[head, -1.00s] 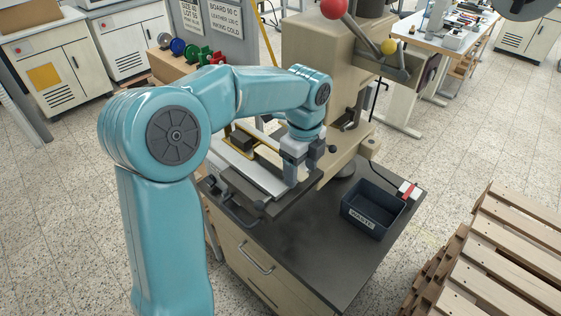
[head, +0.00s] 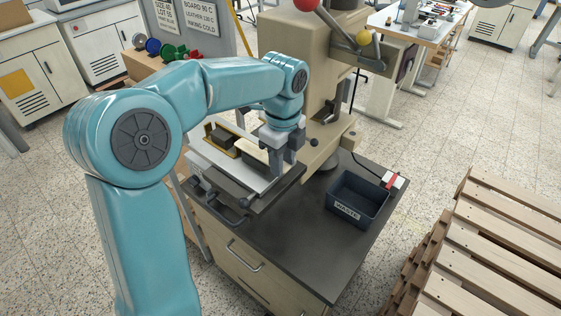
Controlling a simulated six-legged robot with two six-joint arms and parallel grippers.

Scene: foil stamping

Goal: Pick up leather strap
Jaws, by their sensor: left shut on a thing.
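My left gripper (head: 276,156) is low over the bed of the beige press, its fingers pointing down. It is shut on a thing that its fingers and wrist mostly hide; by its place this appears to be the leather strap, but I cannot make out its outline. The pale plate of the press bed (head: 214,157) lies beside the fingers, to the left. My right gripper is not in view.
The beige press (head: 288,48) stands behind my gripper, with red- and yellow-knobbed levers above. A dark waste bin (head: 346,213) sits on the bench top (head: 292,240), whose front is clear. Wooden pallets (head: 480,245) stand at the right.

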